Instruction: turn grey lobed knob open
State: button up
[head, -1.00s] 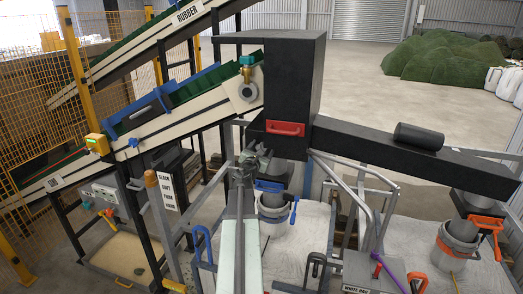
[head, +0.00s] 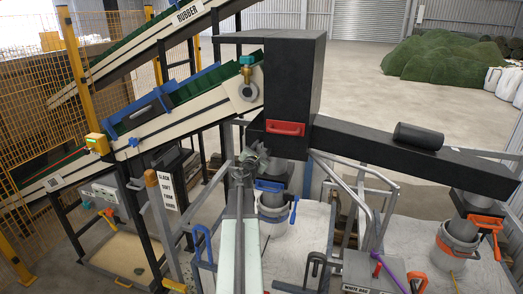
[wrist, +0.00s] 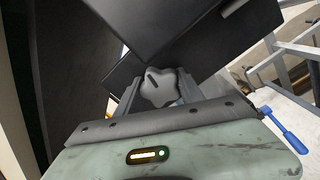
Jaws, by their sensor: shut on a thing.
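The grey lobed knob (wrist: 160,88) is in the middle of the wrist view, with rounded lobes and a short dark mark on its face. The fingers of my gripper (wrist: 158,92) stand on its left and right, shut on it. In the head view my gripper (head: 252,163) is at the lower left of the tall black housing, beside the blue-handled clamp. There my gripper and wrist mostly hide the knob, and I cannot tell its outline.
A blue lever (wrist: 285,128) sticks out at the right in the wrist view. Grey pipe rails (head: 365,190) stand to the right, and a conveyor (head: 170,115) climbs on the left.

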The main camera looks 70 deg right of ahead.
jog(key=m, duration=0.8)
jog(key=shift+r, duration=0.1)
jog(key=m, duration=0.4)
jog(key=shift+w, duration=0.1)
jog(key=shift+m, duration=1.7)
jog(key=o, duration=1.4)
jog(key=shift+d+m, duration=0.1)
jog(key=shift+m, duration=0.2)
jog(key=shift+c, duration=0.2)
